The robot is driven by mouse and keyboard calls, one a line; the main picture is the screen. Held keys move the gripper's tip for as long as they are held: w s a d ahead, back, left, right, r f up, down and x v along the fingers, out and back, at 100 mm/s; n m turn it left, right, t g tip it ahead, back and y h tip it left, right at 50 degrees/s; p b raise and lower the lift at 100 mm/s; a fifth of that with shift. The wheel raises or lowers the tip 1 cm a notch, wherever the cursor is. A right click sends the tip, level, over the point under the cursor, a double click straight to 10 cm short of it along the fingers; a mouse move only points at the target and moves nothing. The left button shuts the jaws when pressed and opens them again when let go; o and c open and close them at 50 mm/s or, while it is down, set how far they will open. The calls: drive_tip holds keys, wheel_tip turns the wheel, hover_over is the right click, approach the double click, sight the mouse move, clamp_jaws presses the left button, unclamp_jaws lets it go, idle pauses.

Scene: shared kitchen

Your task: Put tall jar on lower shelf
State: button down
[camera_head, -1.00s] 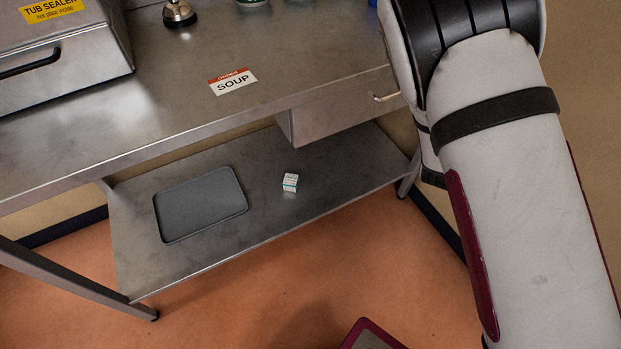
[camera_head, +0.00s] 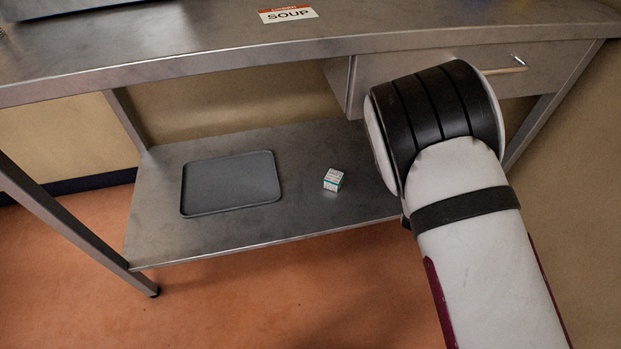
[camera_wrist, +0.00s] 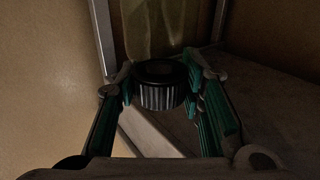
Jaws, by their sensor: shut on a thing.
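In the wrist view my gripper (camera_wrist: 160,82) is shut on the tall jar, with a green-lined finger on each side of its black ribbed lid (camera_wrist: 158,95). A pale, see-through yellowish part that looks like the jar's body (camera_wrist: 155,28) runs past the lid to the top edge of the picture. In the head view the lower shelf (camera_head: 300,150) is a steel plate under the counter. My arm stands in front of its right end, and the gripper and jar are hidden there. How far the jar is from the shelf I cannot tell.
A grey tray (camera_head: 230,182) lies on the shelf's left half. A small white-and-green box (camera_head: 333,180) stands right of it. Bare steel lies between and around them. The counter (camera_head: 200,50) and a drawer (camera_head: 430,75) overhang the shelf. A table leg (camera_head: 70,220) stands at left.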

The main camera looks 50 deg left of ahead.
drive_tip(key=s+a+f+b, duration=0.2)
drive_tip(key=a+f+b, duration=0.1)
drive_tip(key=f, duration=0.3)
drive_tip(key=s+a+f+n+y+b, duration=0.1)
drive_tip(key=s+a+f+b, duration=0.2)
drive_tip(key=f, duration=0.3)
drive_tip(key=shift+s+a+f+g+y+b, duration=0.15)
drive_tip(key=shift+a+g+y+b, duration=0.3)
drive_tip(key=shift+b, duration=0.45)
drive_tip(key=shift+a, duration=0.1)
